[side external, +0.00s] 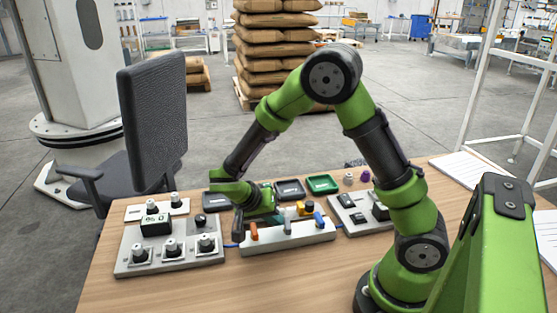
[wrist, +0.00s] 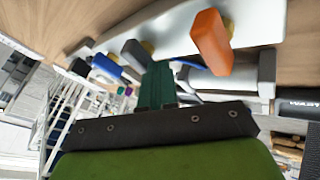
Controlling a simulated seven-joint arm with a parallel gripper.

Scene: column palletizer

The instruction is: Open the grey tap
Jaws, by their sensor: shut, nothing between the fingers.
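The grey tap (side external: 287,226) stands upright between an orange tap (side external: 254,232) and a blue tap (side external: 319,221) on a pale base (side external: 290,240). In the wrist view its handle (wrist: 135,53) appears dark grey, left of the orange handle (wrist: 210,42), with the blue handle (wrist: 107,66) further left. My gripper (side external: 275,216) is low over the base, beside the grey tap. In the wrist view its teal fingers (wrist: 158,72) are together and empty, close to the grey handle. I cannot tell whether they touch it.
A panel with knobs and a display (side external: 170,248) stands left of the base. A switch panel (side external: 358,212) stands right. Black (side external: 290,190) and green (side external: 323,184) trays lie behind. The table front (side external: 290,280) is clear.

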